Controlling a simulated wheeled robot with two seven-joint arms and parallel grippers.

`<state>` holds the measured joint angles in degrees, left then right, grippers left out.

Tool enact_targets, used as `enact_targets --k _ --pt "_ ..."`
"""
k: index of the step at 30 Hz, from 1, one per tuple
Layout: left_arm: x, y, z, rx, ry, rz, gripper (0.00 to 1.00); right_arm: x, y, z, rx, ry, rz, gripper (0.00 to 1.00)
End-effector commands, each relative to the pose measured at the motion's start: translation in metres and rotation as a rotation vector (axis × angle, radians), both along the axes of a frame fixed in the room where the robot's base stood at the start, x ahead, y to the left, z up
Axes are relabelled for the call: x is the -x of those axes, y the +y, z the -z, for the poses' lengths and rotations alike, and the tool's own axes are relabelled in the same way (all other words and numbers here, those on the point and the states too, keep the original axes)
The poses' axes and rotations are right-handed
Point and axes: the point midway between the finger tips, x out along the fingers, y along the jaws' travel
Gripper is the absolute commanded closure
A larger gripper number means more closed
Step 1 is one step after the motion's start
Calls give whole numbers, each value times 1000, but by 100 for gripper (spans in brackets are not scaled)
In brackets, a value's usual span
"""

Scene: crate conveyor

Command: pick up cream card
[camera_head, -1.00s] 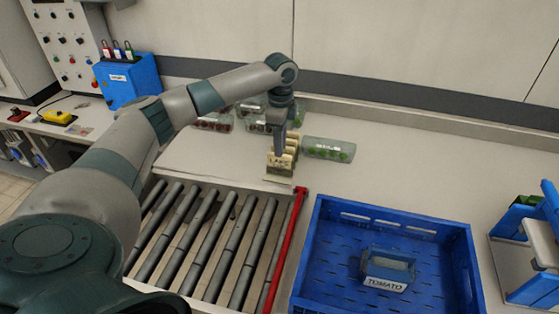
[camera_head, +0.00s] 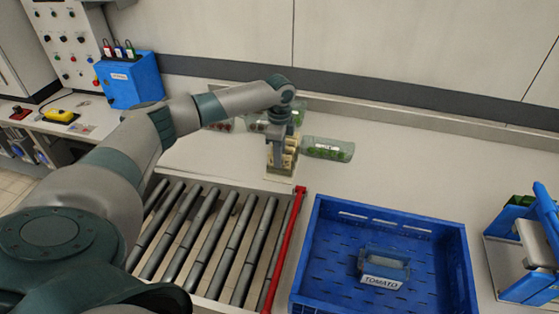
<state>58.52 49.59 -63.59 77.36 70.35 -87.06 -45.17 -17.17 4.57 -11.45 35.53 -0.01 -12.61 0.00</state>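Small cream cards (camera_head: 291,152) stand upright in a row in a low cream holder (camera_head: 280,171) on the table behind the roller conveyor. My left gripper (camera_head: 277,154) points down over this holder, with its fingertips down among the front cards. The gripper hides part of the cards, and the gap between its fingers is too small to make out. I cannot tell whether it grips a card. My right gripper is not in view.
Clear punnets with red and green produce, one of them (camera_head: 327,149) just right of the holder, stand close by. A blue crate (camera_head: 394,215) with a TOMATO-labelled holder (camera_head: 384,268) lies at front right. The roller conveyor (camera_head: 205,240) with its red rail (camera_head: 284,250) is in front.

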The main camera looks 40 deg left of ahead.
Motion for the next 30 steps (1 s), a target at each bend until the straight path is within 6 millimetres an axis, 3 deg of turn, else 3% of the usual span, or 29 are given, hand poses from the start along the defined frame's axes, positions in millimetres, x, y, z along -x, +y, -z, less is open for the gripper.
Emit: enact_targets --k 1,4,19,27,30 --pt "0 0 0 0 0 0 78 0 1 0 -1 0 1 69" --pt "0 0 0 0 0 0 100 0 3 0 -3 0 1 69" --pt "0 0 -6 1 -1 -1 100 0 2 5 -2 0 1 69" --pt "-1 0 -38 1 -5 0 100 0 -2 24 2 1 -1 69" --pt "-2 -19 -48 3 -3 5 100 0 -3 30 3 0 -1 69"
